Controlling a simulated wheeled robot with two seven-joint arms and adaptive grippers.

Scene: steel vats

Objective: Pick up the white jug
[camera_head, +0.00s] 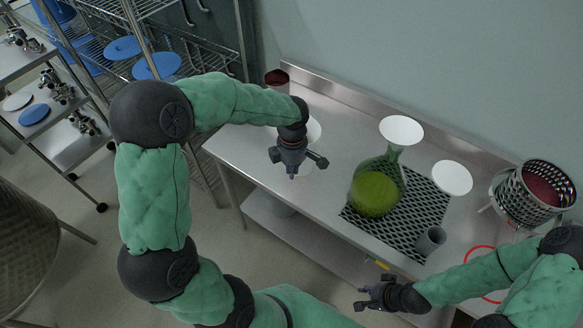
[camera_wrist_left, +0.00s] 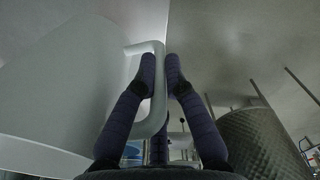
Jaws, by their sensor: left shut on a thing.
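The white jug (camera_head: 314,131) stands on the steel table, mostly hidden behind my left gripper and forearm in the head view. In the left wrist view the jug's pale body (camera_wrist_left: 60,80) fills the left side, and its looped handle (camera_wrist_left: 158,105) passes between my fingers. My left gripper (camera_head: 292,176) points down at the jug; it is shut on the handle, with the fingertips (camera_wrist_left: 160,70) on either side of it. My right gripper (camera_head: 361,298) is open and empty, low in front of the table's front edge.
A white disc (camera_head: 452,177), a perforated basket (camera_head: 540,193) and a dark red cup (camera_head: 277,79) are also there. Wire shelves (camera_head: 110,45) stand left.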

